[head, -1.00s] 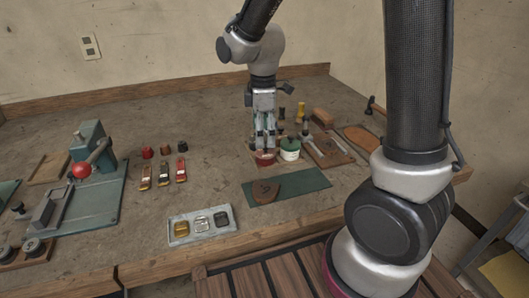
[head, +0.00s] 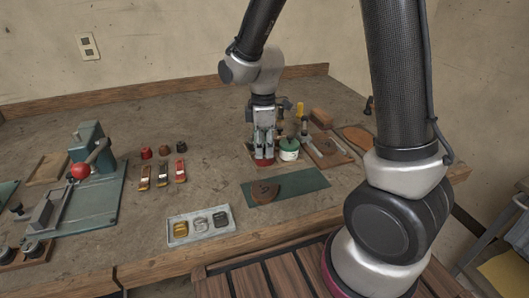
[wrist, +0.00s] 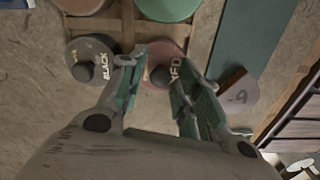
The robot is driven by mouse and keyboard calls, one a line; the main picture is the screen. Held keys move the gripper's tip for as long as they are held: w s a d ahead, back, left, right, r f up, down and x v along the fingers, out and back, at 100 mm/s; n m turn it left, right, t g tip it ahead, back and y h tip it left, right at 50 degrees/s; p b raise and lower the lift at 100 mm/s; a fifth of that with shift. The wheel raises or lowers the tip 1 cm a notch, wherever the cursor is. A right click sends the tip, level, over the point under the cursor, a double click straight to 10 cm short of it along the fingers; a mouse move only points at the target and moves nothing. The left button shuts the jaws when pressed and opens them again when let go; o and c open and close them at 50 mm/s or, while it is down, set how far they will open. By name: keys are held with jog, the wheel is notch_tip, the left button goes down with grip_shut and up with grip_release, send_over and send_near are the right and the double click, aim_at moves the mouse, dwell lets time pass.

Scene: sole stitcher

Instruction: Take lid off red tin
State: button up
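The red tin (head: 263,162) stands on the bench, mostly hidden behind my gripper (head: 264,157) in the head view. In the wrist view its dull red lid (wrist: 166,53) has part of the word RED and a dark round knob (wrist: 160,76). My gripper (wrist: 154,67) is open, pointing down, with one finger on each side of the knob. A gap shows between the knob and the fingers. The lid appears to be on the tin.
A black-labelled tin (wrist: 92,50) sits close left of the red one in the wrist view. A green-lidded tin (head: 289,150) stands close right in the head view. A green mat (head: 310,181) with a brown leather piece (head: 266,190) lies in front.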

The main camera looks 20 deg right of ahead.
jog(key=shift+s+f, duration=0.1)
jog(key=shift+f, duration=0.05)
jog(key=c, duration=0.4)
dwell(0.4)
